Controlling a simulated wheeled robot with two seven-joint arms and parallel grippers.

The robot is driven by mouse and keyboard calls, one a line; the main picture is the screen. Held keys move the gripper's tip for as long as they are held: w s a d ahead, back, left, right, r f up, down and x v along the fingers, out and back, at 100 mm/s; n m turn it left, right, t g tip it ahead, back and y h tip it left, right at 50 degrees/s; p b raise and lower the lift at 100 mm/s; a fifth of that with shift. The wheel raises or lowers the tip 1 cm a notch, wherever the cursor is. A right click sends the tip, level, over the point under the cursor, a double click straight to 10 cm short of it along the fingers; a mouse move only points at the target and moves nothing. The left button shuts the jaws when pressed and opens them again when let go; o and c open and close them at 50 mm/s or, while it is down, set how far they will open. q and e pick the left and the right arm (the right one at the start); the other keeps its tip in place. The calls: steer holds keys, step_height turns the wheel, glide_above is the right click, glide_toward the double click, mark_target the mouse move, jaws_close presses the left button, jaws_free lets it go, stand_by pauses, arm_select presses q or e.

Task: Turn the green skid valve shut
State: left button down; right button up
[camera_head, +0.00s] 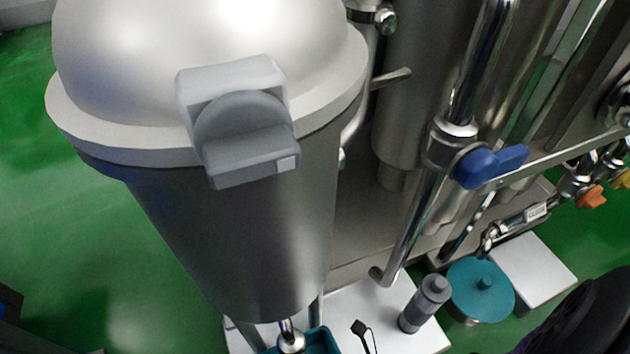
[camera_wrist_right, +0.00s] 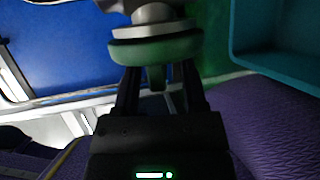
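The green valve handle (camera_wrist_right: 155,50) shows at the top middle of the right wrist view, below a pale metal stem. A short green tab (camera_wrist_right: 156,77) hangs from it toward my right gripper (camera_wrist_right: 158,88). The right gripper's two dark fingers stand apart, one on each side of the tab, with gaps visible beside it. The finger ends come up near the handle's underside; I cannot tell whether they touch it. I do not make out the green valve in the head view. My left gripper is not in view.
In the head view, a large steel tank (camera_head: 240,235) fills the left. A blue valve handle (camera_head: 490,166) and orange handles (camera_head: 590,197) sit on pipes to the right. A teal lidded pot (camera_head: 480,290) and a grey cylinder (camera_head: 425,303) stand below. A teal bin (camera_wrist_right: 285,45) is in the wrist view.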

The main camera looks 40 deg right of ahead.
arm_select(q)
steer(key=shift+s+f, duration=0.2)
arm_select(e)
steer(key=v, duration=1)
steer(key=shift+c, duration=0.2)
